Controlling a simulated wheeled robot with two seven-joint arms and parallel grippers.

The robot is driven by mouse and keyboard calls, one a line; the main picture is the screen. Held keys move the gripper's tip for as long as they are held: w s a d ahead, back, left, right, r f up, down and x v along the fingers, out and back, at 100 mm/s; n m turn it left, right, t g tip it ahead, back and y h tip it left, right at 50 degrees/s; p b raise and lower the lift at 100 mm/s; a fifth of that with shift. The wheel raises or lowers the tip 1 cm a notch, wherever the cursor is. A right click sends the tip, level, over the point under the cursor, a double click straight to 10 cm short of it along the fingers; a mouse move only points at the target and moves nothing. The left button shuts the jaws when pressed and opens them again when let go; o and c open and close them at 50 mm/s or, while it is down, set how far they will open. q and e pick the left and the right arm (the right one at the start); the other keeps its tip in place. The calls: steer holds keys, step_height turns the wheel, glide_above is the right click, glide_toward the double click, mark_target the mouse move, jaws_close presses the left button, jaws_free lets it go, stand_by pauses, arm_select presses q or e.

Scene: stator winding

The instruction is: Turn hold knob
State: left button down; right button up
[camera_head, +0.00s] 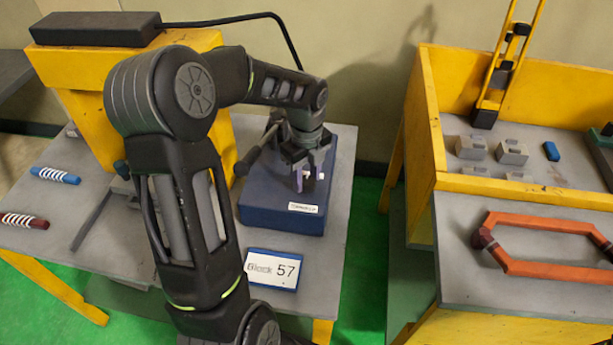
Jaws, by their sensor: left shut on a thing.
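My left arm reaches over a grey table to a dark blue box (285,212). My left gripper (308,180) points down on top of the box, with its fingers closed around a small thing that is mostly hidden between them. It looks like the hold knob, but its shape does not show clearly. A white label (303,208) is on the box's front edge, just below the fingers. A dark lever-like part (255,152) stands at the box's left, partly behind my arm. My right gripper is not in view.
A blue striped piece (55,175) and a dark red striped piece (24,220) lie at left. At right, a yellow-walled bench (520,185) holds grey blocks (512,152) and an orange frame (540,222).

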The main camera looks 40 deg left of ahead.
arm_select(q)
steer(key=n+b, duration=0.1)
steer(key=n, duration=0.3)
steer(key=n+b, duration=0.1)
steer(key=n, duration=0.3)
steer(key=shift+n+b, duration=0.4)
steer(key=n+b, duration=0.1)
steer(key=n, duration=0.2)
steer(key=shift+n, duration=0.4)
steer(key=n, duration=0.4)
steer(key=shift+b, duration=0.35)
steer(key=n, duration=0.5)
steer(key=shift+s+d+b, duration=0.1)
steer(key=shift+b, duration=0.25)
steer(key=n, duration=0.4)
steer(key=shift+n, duration=0.3)
steer(key=n, duration=0.8)
steer(key=shift+n, duration=0.4)
